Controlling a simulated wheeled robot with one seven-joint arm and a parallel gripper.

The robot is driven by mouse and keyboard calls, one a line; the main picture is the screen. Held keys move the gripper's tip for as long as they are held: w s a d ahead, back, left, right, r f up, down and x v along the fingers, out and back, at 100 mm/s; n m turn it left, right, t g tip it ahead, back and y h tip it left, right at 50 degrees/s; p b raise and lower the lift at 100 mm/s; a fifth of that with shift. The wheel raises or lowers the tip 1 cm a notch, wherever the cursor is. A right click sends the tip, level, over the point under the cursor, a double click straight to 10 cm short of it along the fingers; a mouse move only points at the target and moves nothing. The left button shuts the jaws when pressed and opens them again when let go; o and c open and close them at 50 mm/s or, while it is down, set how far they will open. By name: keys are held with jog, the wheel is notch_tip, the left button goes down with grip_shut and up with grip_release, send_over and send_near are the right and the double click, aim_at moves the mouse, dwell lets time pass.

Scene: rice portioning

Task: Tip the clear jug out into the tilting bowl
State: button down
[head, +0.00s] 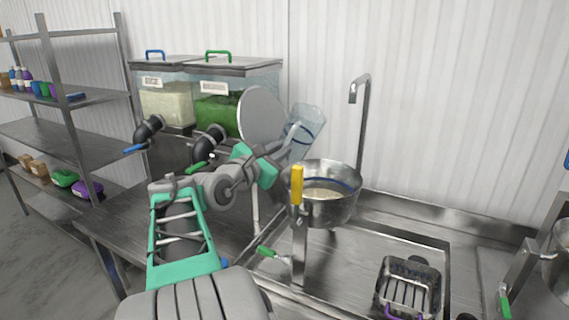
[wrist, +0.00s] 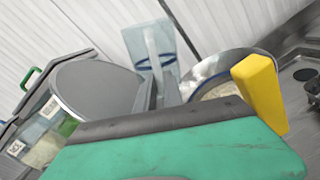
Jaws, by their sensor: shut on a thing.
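The clear jug (head: 306,124) has a blue band and is tilted, just above and left of the tilting bowl's rim in the head view. It also shows in the wrist view (wrist: 152,48), beyond my fingers. My gripper (head: 285,156) is shut on the jug; the fingers show in the wrist view (wrist: 158,94). The tilting bowl (head: 322,212) is a steel pan with a blue line inside and a yellow handle (head: 297,186). Pale grain (head: 322,193) lies in it. I cannot tell whether anything is left in the jug. No falling stream shows.
A round grey disc (head: 262,115) stands close left of the jug. Behind are two lidded bins, one with pale grain (head: 165,106), one with green contents (head: 218,114), with black spouts. A tall tap (head: 361,120) rises behind the bowl. A wire basket (head: 408,284) sits front right.

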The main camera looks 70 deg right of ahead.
notch_tip(320, 180, up, 10)
jog(key=m+t+b, duration=0.1)
jog(key=m+b, duration=0.3)
jog(key=m, duration=0.8)
jog(key=shift+r+y+b, duration=0.2)
jog(key=shift+y+b, duration=0.1)
jog(key=shift+b, duration=0.1)
jog(key=shift+r, duration=0.1)
dwell(0.8)
notch_tip(320, 180, up, 6)
jog(key=n+p, duration=0.7)
jog(key=n, duration=0.1)
jog(key=n+g+h+p, duration=0.1)
jog(key=n+p, duration=0.7)
jog(key=n, duration=0.1)
